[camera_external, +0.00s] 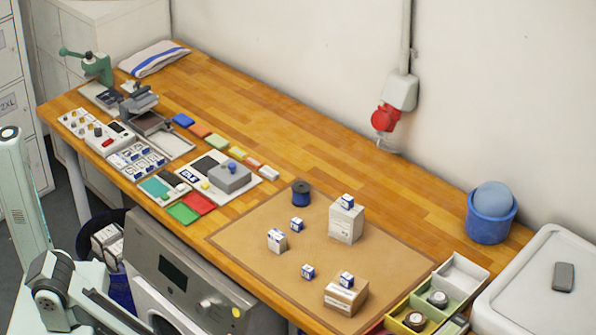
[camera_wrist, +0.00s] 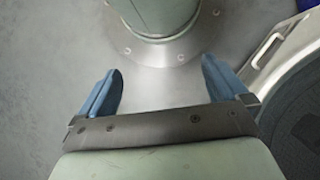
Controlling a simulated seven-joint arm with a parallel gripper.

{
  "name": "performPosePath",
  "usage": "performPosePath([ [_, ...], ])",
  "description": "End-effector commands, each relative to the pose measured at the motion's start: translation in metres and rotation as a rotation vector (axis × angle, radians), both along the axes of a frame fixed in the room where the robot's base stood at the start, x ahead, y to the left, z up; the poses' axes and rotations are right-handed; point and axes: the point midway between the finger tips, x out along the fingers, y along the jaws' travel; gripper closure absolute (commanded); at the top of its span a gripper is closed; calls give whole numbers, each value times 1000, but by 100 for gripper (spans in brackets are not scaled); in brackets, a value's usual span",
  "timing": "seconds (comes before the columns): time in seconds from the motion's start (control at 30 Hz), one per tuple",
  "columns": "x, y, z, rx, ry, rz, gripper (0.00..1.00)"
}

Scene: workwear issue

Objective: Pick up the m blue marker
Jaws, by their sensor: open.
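Several small blue-and-white marker cubes are on the brown mat (camera_external: 250,240) in the external view. One marker (camera_external: 296,225) and another marker (camera_external: 308,271) stand directly on the mat. A third marker (camera_external: 347,201) sits on a tall white box (camera_external: 346,224), and another marker (camera_external: 347,280) sits on a lower carton (camera_external: 344,298). Their letters are too small to read, so I cannot tell which is m. My gripper (camera_wrist: 161,65) is open and empty in the wrist view, over a grey floor. No marker shows there, and the fingers do not show in the external view.
A small white box (camera_external: 277,240) and a dark blue spool (camera_external: 301,193) are also on the mat. A blue bucket (camera_external: 490,218), compartment tray (camera_external: 462,273) and white lid (camera_external: 545,290) lie to the right. A grey machine (camera_external: 190,275) stands before the bench.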

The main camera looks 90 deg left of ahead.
Motion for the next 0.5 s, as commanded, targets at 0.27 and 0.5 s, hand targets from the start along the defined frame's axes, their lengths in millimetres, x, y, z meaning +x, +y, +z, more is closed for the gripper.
performPosePath([
  [0.27, -18, 2, -6, -6, 30, -11, 0],
  [0.5, -17, 2, -6, -5, 29, -10, 21],
])
